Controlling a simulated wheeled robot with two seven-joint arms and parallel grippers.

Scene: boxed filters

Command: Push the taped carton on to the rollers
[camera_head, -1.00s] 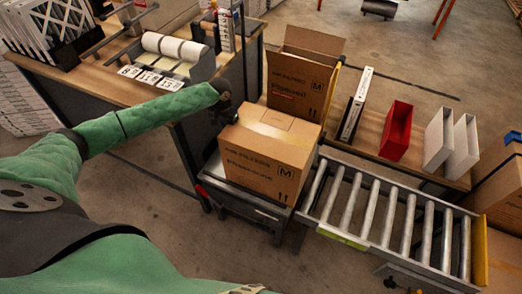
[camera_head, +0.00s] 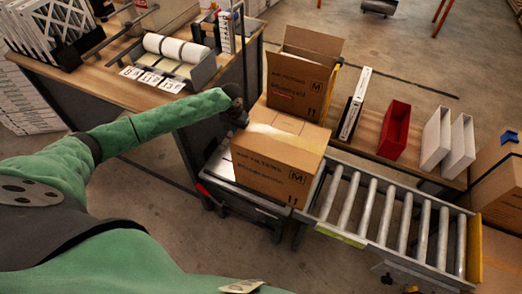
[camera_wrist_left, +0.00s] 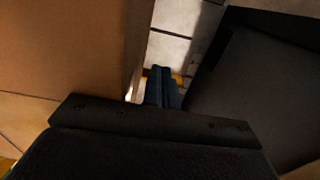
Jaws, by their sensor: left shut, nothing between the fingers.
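The taped carton (camera_head: 275,170) is closed and upright, printed with "AIR FILTERS" and an M. It sits on a low dark stand (camera_head: 245,203) at the left end of the rollers (camera_head: 385,215), its right side close to the first roller. My left gripper (camera_head: 237,118) is at the carton's far left side. Its fingertips are hard to make out there. In the left wrist view the fingers (camera_wrist_left: 162,88) are together and empty, beside the carton's brown wall (camera_wrist_left: 65,50). Whether they touch it I cannot tell. My right gripper is not in view.
An open carton (camera_head: 300,75) stands behind the taped one. A red bin (camera_head: 394,130) and white boxes (camera_head: 447,143) stand on the wooden bench behind the rollers. A label station (camera_head: 165,65) is at the back left. The rollers are bare up to a yellow end plate (camera_head: 474,248).

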